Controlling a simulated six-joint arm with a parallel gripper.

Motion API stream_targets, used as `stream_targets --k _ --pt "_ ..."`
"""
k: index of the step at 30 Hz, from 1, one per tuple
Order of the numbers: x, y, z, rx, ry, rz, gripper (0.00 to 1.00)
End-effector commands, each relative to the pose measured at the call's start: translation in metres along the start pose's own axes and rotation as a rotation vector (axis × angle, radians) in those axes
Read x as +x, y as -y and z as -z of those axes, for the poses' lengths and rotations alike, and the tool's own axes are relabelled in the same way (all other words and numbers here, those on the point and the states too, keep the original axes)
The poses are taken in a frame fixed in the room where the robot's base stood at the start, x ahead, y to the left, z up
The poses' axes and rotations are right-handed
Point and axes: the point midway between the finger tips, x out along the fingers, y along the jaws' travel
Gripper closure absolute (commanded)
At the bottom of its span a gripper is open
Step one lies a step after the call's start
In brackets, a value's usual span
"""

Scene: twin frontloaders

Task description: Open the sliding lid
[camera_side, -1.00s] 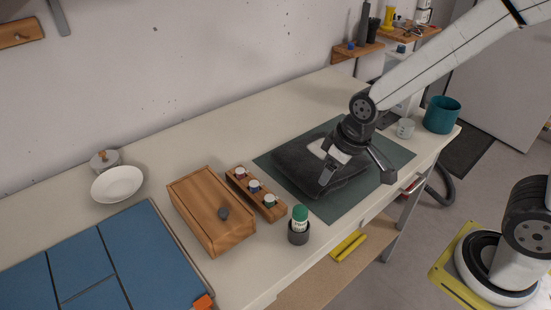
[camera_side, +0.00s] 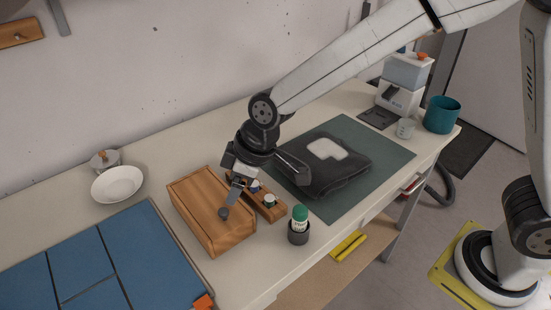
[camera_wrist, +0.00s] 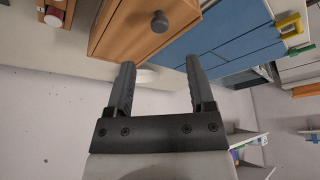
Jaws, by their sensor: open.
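The wooden box with the sliding lid (camera_side: 199,200) sits on the table, and its lid looks shut. A dark round knob (camera_side: 223,213) stands near the lid's front end. In the wrist view the box (camera_wrist: 128,30) is at the top, with the knob (camera_wrist: 159,21) beyond the fingertips. My gripper (camera_side: 236,190) hangs above the right edge of the box, close behind the knob. In the wrist view my gripper (camera_wrist: 158,72) is open, with nothing between its fingers. The arm hides part of the box's right edge.
A wooden rack with small bottles (camera_side: 268,207) stands right beside the box, partly behind my gripper. A green-capped bottle (camera_side: 299,219) stands in a dark cup. Blue panels (camera_side: 85,265) lie left, with a white bowl (camera_side: 117,184) behind.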

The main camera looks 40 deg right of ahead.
Motion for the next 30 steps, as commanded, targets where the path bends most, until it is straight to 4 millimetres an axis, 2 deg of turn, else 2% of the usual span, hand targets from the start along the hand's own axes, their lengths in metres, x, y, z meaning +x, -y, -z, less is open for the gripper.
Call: stream_targets --k 19,30 --pt "0.059 0.0 -0.001 0.0 0.002 0.0 0.3" --pt "0.074 0.0 0.0 0.001 0.0 0.0 0.3"
